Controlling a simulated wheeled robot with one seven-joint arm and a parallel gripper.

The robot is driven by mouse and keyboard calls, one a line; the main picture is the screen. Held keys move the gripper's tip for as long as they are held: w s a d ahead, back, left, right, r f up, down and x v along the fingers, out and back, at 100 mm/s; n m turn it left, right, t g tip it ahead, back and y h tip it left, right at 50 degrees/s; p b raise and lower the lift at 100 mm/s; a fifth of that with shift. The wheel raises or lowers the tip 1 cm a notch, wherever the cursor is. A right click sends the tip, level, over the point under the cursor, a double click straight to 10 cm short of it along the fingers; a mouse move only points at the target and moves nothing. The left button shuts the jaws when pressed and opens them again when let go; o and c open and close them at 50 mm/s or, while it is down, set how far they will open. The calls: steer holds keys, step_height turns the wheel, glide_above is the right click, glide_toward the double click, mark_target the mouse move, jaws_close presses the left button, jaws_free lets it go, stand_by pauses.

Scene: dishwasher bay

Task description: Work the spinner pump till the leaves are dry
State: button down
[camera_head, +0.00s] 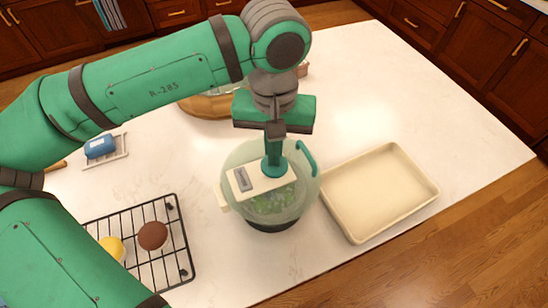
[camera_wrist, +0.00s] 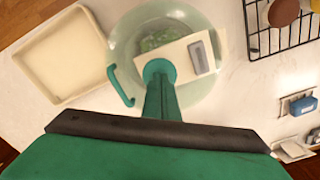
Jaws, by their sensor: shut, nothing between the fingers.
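The salad spinner (camera_head: 233,165) stands on the white counter, a translucent pale green bowl with a cream lid bar, a grey button and a teal side handle (camera_head: 307,158). Green leaves (camera_head: 272,203) show through its wall. The round teal pump knob (camera_head: 273,170) sits on the lid bar; it also shows in the wrist view (camera_wrist: 158,68). My gripper (camera_head: 274,150) points straight down over the knob, shut and empty. Its fingertips are at the knob's top or just above it; I cannot tell whether they touch. The spinner also shows in the wrist view (camera_wrist: 120,45).
An empty cream tray (camera_head: 380,190) lies close to the spinner's right. A black wire rack (camera_head: 165,262) with a brown egg-shaped item (camera_head: 152,235) and a yellow one (camera_head: 112,246) is at the left. A blue sponge (camera_head: 100,146) sits behind it. A wooden item (camera_head: 205,106) stands behind the spinner.

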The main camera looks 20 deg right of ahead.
steer(key=shift+s+r, duration=0.15)
steer(key=shift+r, duration=1.95)
steer(key=shift+a+f, duration=0.1)
steer(key=shift+f, duration=2.1)
steer(key=shift+d+r, duration=0.2)
steer(key=shift+r, duration=0.25)
steer(key=shift+a+r, duration=0.1)
steer(key=shift+r, duration=1.65)
